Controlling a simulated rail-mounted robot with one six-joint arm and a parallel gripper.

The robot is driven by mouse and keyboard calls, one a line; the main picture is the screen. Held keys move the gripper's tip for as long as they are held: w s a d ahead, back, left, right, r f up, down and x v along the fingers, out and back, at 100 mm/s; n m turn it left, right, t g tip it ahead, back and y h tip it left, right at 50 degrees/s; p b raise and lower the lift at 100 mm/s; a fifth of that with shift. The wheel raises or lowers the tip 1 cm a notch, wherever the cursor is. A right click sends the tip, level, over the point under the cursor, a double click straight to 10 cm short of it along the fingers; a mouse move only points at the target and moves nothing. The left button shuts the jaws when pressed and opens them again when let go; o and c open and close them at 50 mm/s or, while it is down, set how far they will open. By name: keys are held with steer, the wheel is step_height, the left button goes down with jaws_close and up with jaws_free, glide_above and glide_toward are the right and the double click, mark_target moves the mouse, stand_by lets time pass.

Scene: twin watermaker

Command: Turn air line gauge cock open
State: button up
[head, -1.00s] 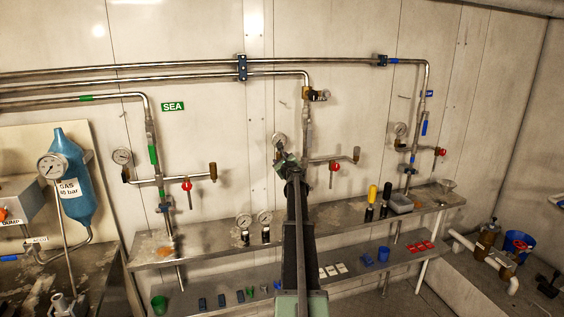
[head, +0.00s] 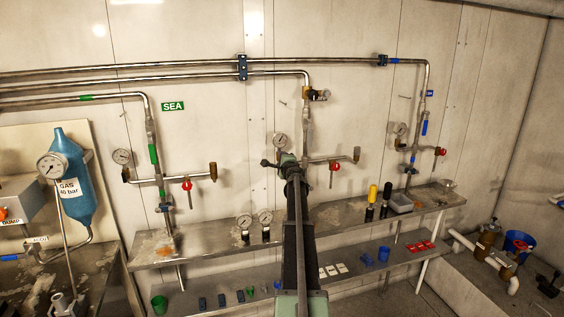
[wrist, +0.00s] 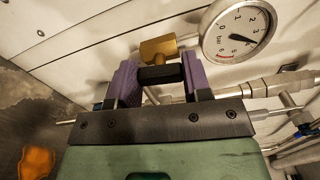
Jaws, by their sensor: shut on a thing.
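The pressure gauge (head: 280,141) of the middle pipe shows just above my gripper in the head view. In the wrist view the gauge (wrist: 238,34) is large at the upper right, its dial marked bar. A brass cock part (wrist: 158,49) stands just beyond my fingertips. My gripper (wrist: 160,76) has its two purple fingers closed on a short black handle (wrist: 158,74) in front of the brass part. In the head view my wrist hides the cock and the handle. How far the cock is turned cannot be told.
The middle pipe (head: 306,120) runs down beside the gauge. A side branch with a red valve handle (head: 333,166) is to the right. Two loose gauges (head: 244,222) stand on the upper shelf (head: 205,240) at lower left. An orange thing (wrist: 37,162) shows at lower left in the wrist view.

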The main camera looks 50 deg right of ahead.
steer(key=shift+n, duration=0.8)
steer(key=o, duration=0.9)
steer(key=v, duration=1.1)
